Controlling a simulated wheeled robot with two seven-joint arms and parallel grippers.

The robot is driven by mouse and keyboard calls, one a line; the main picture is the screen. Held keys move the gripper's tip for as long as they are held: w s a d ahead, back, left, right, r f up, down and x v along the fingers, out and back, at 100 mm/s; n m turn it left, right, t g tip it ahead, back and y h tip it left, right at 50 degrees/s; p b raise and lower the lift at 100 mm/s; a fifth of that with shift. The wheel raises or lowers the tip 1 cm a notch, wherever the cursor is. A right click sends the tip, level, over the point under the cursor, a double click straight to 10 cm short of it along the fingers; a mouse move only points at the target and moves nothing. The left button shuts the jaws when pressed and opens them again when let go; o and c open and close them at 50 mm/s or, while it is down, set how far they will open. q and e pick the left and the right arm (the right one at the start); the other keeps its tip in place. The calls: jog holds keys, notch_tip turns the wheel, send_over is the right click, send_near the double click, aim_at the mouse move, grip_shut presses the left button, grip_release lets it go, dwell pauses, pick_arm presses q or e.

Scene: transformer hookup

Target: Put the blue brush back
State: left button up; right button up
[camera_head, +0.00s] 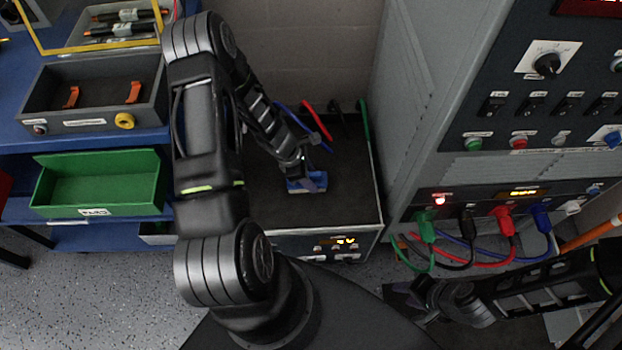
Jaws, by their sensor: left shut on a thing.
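My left gripper (307,181) is over the dark top of the low box (262,213), near its front middle. It is shut on a blue, block-like piece, which I take to be the blue brush (294,187). The brush is at or just above the box top; I cannot tell whether it touches. The gripper hides part of it. My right gripper (412,293) is at the lower right, in front of the cabinet, apart from the brush. Its fingers are dark and unclear.
Blue, red, black and green cable ends lie at the back of the box top. The tall grey cabinet (405,110) stands right, with coloured plugs and cables (465,240) low on its front. A grey tray (92,100) and a green bin (98,180) are on the left shelving.

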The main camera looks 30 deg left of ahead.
pick_arm(q)
jog(key=shift+f, duration=0.5)
jog(key=shift+f, duration=0.1)
jog(key=o, duration=1.2)
jog(key=p+v, duration=0.2)
jog(key=v, duration=1)
jog(key=shift+w, duration=0.1)
